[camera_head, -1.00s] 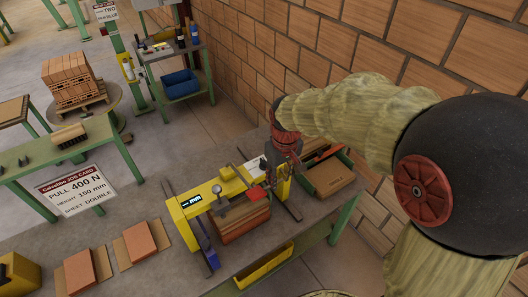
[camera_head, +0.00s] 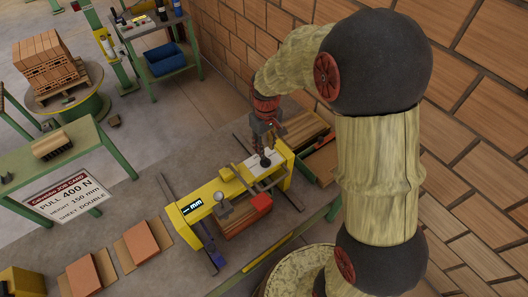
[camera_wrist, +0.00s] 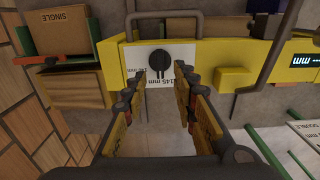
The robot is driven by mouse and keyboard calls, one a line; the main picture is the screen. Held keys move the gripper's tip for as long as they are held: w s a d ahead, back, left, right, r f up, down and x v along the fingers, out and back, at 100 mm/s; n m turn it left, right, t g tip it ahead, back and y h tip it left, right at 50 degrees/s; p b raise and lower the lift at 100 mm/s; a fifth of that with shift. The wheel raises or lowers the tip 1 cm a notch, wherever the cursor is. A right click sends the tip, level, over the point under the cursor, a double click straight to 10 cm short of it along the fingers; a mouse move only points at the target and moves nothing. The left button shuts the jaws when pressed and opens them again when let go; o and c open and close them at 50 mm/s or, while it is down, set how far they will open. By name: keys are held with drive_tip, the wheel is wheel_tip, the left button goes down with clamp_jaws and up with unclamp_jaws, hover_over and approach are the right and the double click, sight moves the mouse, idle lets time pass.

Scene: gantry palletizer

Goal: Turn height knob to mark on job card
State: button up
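The black round height knob (camera_wrist: 173,56) sits on a white dial plate (camera_wrist: 154,86) on the yellow gantry beam (camera_wrist: 215,54). One plate mark reads about 145 mm; other marks are hidden or illegible. The knob also shows in the head view (camera_head: 265,161). My gripper (camera_wrist: 164,78) is open and empty, with its two fingers spread on either side below the knob in the wrist view; I cannot tell whether they touch it. The job card (camera_head: 65,195) reads pull 400 N, height 150 mm, sheet double. The display (camera_head: 193,206) shows a dash and mm.
A grey metal handle (camera_wrist: 164,18) arches beside the knob. A red block (camera_head: 261,202) is on the gantry's front side. A box marked single (camera_wrist: 64,30) is at upper left in the wrist view. A brick wall (camera_head: 465,130) stands close to my arm.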

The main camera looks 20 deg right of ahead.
sight(266, 161)
drive_tip(key=shift+f, duration=3.1)
drive_tip(key=shift+c, duration=1.1)
clamp_jaws()
